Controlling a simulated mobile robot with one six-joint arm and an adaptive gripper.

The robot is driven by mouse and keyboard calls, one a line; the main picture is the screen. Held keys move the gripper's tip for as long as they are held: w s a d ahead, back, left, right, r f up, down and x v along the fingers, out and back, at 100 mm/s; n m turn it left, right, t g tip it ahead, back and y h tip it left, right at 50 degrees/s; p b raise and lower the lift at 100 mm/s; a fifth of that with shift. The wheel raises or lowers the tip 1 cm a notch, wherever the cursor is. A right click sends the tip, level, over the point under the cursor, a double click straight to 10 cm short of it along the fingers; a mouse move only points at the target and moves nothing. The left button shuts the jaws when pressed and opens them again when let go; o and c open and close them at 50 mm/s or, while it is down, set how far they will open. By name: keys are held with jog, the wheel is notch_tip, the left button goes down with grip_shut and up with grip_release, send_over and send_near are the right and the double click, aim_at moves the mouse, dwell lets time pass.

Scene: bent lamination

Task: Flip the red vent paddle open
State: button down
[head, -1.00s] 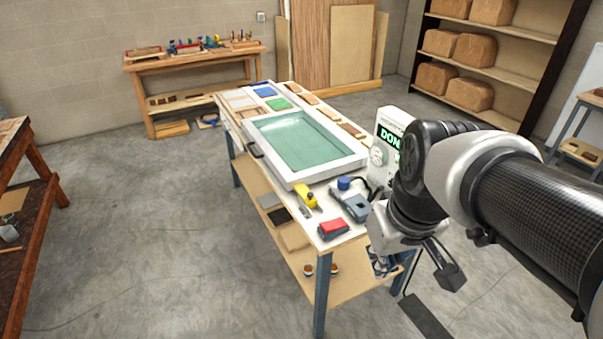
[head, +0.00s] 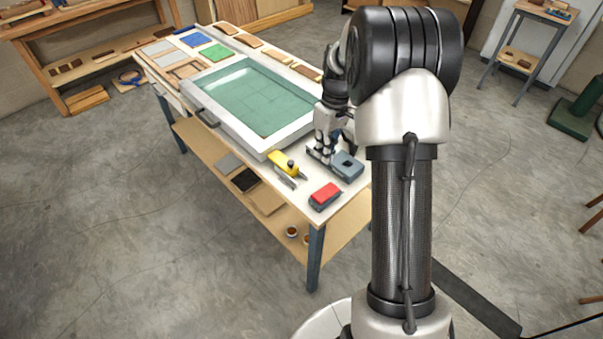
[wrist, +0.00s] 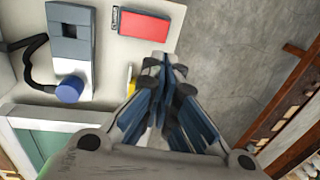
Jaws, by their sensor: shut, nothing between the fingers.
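The red vent paddle (head: 325,191) sits on a dark base at the near corner of the white table. It also shows in the wrist view (wrist: 145,26) as a red rectangle, with a small label at its left end. I cannot tell how far it is tilted. My gripper (head: 319,157) is over the table, behind and slightly left of the paddle, apart from it. In the wrist view my gripper (wrist: 166,62) has its fingertips together and empty, below and right of the paddle in the picture.
A yellow tool (head: 283,162) lies left of my gripper. The framed green tray (head: 250,95) fills the middle of the table.

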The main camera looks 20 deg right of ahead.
aim_at(316, 194)
jog(key=shift+w+d+f, duration=0.1)
jog(key=shift+w+f, duration=0.1)
jog(key=shift+f, duration=0.1)
jog(key=shift+s, duration=0.1)
jog(key=f+b, duration=0.1)
jog(key=f, duration=0.3)
jog(key=a+f+b, duration=0.1)
jog(key=f, duration=0.4)
jog(key=a+f+b, duration=0.1)
jog(key=f+b, duration=0.1)
jog(key=f, duration=0.2)
jog(key=shift+s+f, duration=0.3)
jog(key=shift+f, duration=0.1)
jog(key=shift+a+f+h, duration=0.15)
jog(key=shift+f+h, duration=0.4)
jog(key=shift+h, duration=0.05)
jog(key=shift+r, duration=0.1)
